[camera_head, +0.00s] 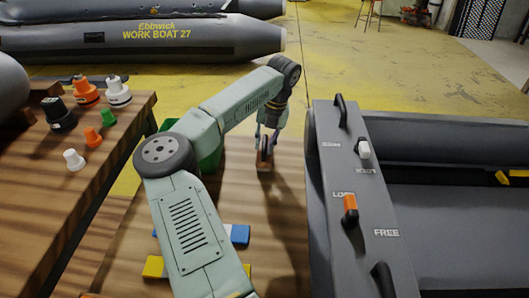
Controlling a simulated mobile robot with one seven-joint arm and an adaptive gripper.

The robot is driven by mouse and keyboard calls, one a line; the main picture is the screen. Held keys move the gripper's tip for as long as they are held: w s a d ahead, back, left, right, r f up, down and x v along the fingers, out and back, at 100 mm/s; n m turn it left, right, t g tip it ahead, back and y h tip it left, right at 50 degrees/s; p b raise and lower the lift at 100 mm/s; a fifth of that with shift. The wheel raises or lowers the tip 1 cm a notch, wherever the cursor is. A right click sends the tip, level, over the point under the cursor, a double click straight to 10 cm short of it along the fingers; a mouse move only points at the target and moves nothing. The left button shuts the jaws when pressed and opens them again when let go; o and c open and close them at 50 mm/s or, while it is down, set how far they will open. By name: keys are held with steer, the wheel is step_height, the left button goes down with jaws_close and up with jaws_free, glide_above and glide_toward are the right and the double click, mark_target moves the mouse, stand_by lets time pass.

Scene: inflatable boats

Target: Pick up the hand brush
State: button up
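A small brown and dark object (264,162), which looks like the hand brush, is at the far part of the wooden table, right of the green container. My gripper (267,146) points down directly over it, with its fingers at the object's upper part. The fingers are small and dark here, so I cannot tell whether they are closed on it or only beside it. I also cannot tell whether the object rests on the table or is slightly raised. My arm reaches over the table from the front and hides part of the surface.
A green container (211,162) is partly hidden behind my arm. Blue (240,234) and yellow (153,266) items lie near my forearm. A grey panel (345,190) with knobs and handles stands at right. Several coloured valve caps (86,92) sit on the left table. Grey boats lie behind.

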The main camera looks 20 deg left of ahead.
mark_target(264, 140)
steer(key=shift+c, duration=0.3)
jaws_close()
steer(key=shift+r, duration=0.1)
step_height(264, 140, up, 10)
steer(key=shift+b, duration=0.65)
steer(key=shift+c, duration=1.4)
jaws_free()
jaws_close()
steer(key=shift+r, duration=0.1)
